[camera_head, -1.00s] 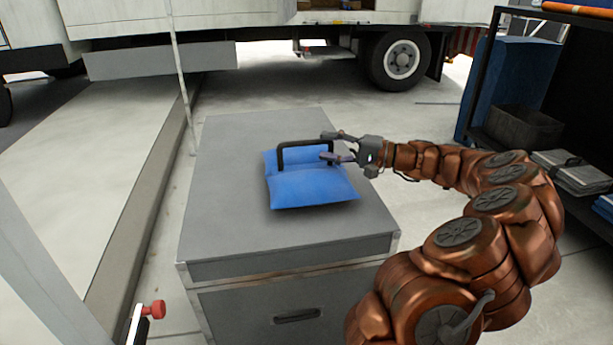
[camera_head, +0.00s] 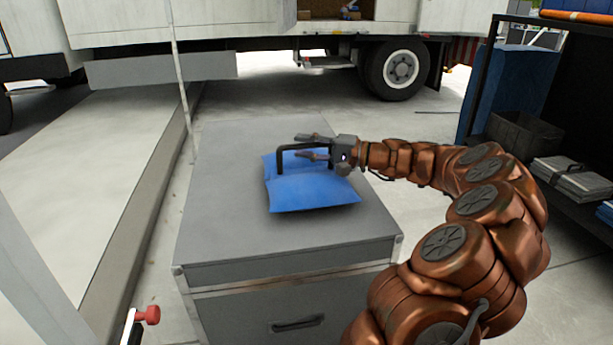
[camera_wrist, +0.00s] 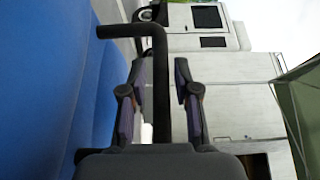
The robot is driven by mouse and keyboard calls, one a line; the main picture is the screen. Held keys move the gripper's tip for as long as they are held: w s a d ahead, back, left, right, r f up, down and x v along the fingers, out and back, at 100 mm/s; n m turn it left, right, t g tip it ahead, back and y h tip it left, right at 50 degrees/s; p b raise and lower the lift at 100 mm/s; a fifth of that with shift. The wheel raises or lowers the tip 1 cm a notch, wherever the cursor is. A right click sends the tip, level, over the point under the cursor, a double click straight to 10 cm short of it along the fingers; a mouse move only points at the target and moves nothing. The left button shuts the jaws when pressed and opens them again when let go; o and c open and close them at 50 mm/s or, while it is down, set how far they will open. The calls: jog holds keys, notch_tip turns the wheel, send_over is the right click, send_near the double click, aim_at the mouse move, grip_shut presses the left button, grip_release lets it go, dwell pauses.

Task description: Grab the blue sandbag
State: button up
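The blue sandbag (camera_head: 312,190) lies on top of a grey cabinet (camera_head: 230,235), with its black handle (camera_head: 280,160) standing up. My gripper (camera_head: 308,146) is at the right part of the handle, its fingers pointing left. In the wrist view the sandbag (camera_wrist: 45,80) fills the left side, and the handle (camera_wrist: 160,70) passes between the two fingers of my gripper (camera_wrist: 160,92). The fingers are apart, with a gap visible beside the handle, so the gripper is open around it.
A black shelf (camera_head: 480,90) with a dark bin (camera_head: 525,135) and flat cases stands at the right. A truck with a wheel (camera_head: 398,70) is behind the cabinet. A thin pole (camera_head: 182,85) rises at the cabinet's back left. The cabinet top is otherwise clear.

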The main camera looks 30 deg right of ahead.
grip_shut()
dwell(0.3)
jog(key=shift+r, duration=0.15)
jog(key=shift+r+p, duration=0.85)
jog(key=shift+r, duration=0.65)
jog(key=shift+s+r, duration=0.4)
jog(key=s+a+r+p, duration=0.1)
jog(key=s+a+p, duration=0.2)
jog(key=s, duration=1.1)
jog(key=shift+s+a, duration=0.3)
jog(key=shift+a, duration=0.3)
